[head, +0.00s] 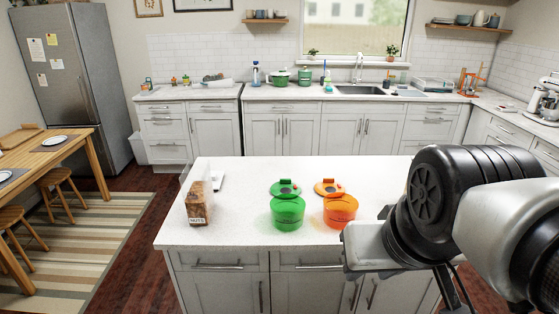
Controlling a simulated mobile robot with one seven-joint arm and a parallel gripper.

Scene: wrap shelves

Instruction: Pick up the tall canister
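A tall, upright, box-like container (197,203) with brown contents and a white label stands near the left front of the white island; it is the tallest item there and the likeliest tall canister. A squat green container (288,213) stands mid-island, with a green lid-like piece (285,188) just above it in the picture. A squat orange container (340,212) is to its right, with an orange lid-like piece (328,188) above it. I cannot tell whether these pieces rest on the containers or behind them. My arm enters from the right; no gripper fingers show.
The island top (250,177) is largely clear between the brown container and the green one. A small white flat item (217,181) lies behind the brown container. My arm covers the island's right end. A back counter with a sink (360,90) runs behind.

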